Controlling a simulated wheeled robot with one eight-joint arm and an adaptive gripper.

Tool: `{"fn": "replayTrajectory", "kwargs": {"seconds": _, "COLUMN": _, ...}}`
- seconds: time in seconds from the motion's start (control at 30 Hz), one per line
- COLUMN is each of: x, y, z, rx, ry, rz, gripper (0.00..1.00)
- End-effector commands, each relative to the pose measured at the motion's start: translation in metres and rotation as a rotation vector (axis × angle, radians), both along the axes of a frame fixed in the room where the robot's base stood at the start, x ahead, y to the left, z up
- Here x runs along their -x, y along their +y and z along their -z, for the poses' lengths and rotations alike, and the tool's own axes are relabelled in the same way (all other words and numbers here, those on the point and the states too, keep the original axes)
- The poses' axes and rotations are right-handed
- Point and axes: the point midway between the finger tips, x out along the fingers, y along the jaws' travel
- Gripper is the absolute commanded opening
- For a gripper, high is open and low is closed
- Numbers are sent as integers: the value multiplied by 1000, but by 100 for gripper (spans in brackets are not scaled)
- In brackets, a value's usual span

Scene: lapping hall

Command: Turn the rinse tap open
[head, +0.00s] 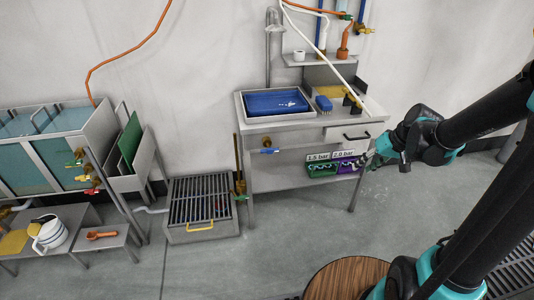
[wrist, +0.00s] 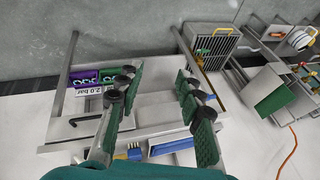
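Several taps are in view, and I cannot tell for sure which one is the rinse tap. A brass tap with a blue handle (head: 268,150) sits under the front left edge of the metal bench (head: 300,126). More brass taps with yellow handles (head: 74,163) and a red handle (head: 91,191) are on the tanks at the left. My gripper (head: 368,159) is by the right end of the bench, well right of the blue-handled tap. In the wrist view my gripper (wrist: 156,77) has its green-padded fingers spread apart, with nothing between them. The blue-handled tap is not clear there.
The bench bears a blue tray (head: 274,103) and blue brush (head: 323,103); a black drawer handle (head: 356,137) projects in front. Green (head: 322,169) and purple (head: 347,166) bins stand on its lower shelf. A floor grate (head: 201,199) lies left. A round wooden top (head: 345,278) is near me.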

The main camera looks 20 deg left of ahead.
Motion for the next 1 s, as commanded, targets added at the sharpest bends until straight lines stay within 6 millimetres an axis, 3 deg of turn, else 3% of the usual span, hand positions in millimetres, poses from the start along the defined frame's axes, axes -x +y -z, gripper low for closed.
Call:
{"fn": "replayTrajectory", "kwargs": {"seconds": 0.03, "x": -18, "y": 15, "z": -1, "rx": -33, "ry": 3, "rz": -48, "gripper": 37}}
{"fn": "replayTrajectory", "kwargs": {"seconds": 0.2, "x": -67, "y": 67, "z": 0, "rx": -165, "ry": 1, "rz": -221, "gripper": 37}}
{"fn": "replayTrajectory", "kwargs": {"seconds": 0.5, "x": -137, "y": 155, "z": 17, "rx": -415, "ry": -46, "rz": -519, "gripper": 37}}
{"fn": "replayTrajectory", "kwargs": {"seconds": 0.8, "x": -181, "y": 232, "z": 55, "rx": -690, "ry": -154, "rz": -797, "gripper": 37}}
{"fn": "replayTrajectory", "kwargs": {"seconds": 1.0, "x": -193, "y": 272, "z": 90, "rx": -885, "ry": -260, "rz": -962, "gripper": 37}}
